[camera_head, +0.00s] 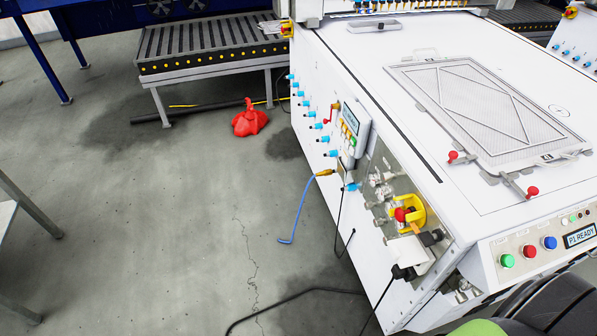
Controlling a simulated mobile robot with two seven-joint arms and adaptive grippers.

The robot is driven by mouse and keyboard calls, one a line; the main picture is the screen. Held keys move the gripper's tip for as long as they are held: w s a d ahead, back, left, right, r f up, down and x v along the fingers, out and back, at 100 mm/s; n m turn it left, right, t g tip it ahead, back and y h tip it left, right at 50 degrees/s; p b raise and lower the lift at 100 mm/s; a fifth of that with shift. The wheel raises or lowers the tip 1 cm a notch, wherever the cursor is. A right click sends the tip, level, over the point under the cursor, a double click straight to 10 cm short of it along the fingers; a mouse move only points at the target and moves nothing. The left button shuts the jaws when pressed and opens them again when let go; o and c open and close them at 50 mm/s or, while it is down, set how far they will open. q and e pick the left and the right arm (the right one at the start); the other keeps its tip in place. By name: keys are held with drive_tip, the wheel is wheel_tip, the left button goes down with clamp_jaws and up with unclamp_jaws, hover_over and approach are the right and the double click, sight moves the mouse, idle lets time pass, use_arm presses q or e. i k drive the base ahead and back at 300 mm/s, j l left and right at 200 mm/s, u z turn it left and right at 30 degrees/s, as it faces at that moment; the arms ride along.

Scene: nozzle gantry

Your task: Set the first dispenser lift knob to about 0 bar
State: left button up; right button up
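The white gantry machine (330,70) fills the right half of the view. A row of small blue knobs or fittings (318,126) runs along its left side. A recessed metal panel (400,185) on the same side holds small gauge-like or valve-like parts and a red knob (401,214) on a yellow plate. I cannot tell which of these is the first dispenser lift knob, and no bar reading is legible. Neither of my grippers shows in this view.
A control box (354,125) sits above the recessed panel. A blue hose (300,205) and black cables (345,215) hang beside the machine. A red bag-like object (249,119) lies on the floor near a conveyor (200,50). The grey floor left of the machine is mostly clear.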

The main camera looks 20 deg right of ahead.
sight(368, 205)
drive_tip(key=i+j+z, duration=0.15)
drive_tip(key=i+z, duration=0.2)
drive_tip(key=i+j+z, duration=0.25)
drive_tip(key=i+z, duration=0.15)
drive_tip(key=i+j+z, duration=0.35)
drive_tip(key=i, duration=0.05)
